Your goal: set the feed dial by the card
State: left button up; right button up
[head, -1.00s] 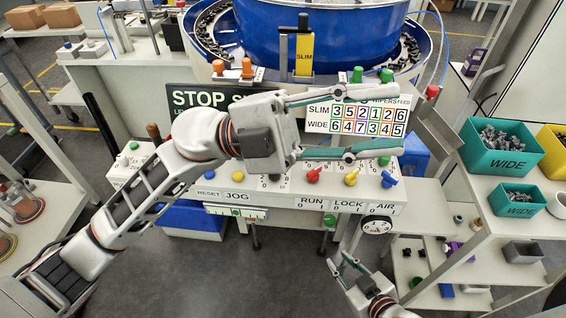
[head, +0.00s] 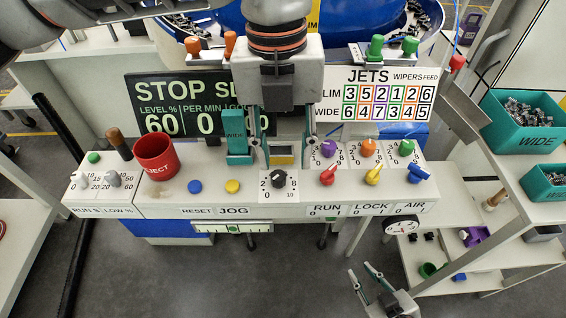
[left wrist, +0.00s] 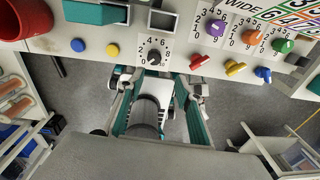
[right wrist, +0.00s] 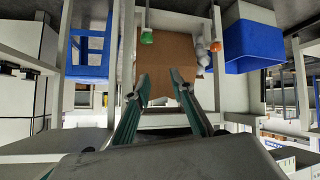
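The black feed dial (head: 278,180) sits on a white scale plate on the front panel; its exact setting is too small to read. It also shows in the left wrist view (left wrist: 155,57), beyond and between my left fingertips. My left gripper (head: 284,160) points down over the panel, open, empty and apart from the dial. The card (head: 378,100) has SLIM and WIDE rows; its FEED column reads 6 for SLIM and 5 for WIDE. A teal WIDE block (head: 237,130) stands left of the gripper. My right gripper (head: 366,285) is open and empty, low in front of the panel.
A red cup (head: 156,155), blue button (head: 195,186) and yellow button (head: 233,186) lie left of the dial. Purple (head: 328,148), orange (head: 369,148) and green (head: 406,148) knobs, above coloured levers, lie right. A dark STOP display (head: 180,105) stands behind.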

aim_at(278, 174)
pick_arm(q)
jog(key=shift+w+a+n+t+y, duration=0.3)
jog(key=shift+w+a, duration=0.25)
jog(key=shift+w, duration=0.2)
notch_tip(278, 174, down, 7)
jog(key=shift+f+b, duration=0.2)
jog(key=shift+b, duration=0.55)
grip_shut()
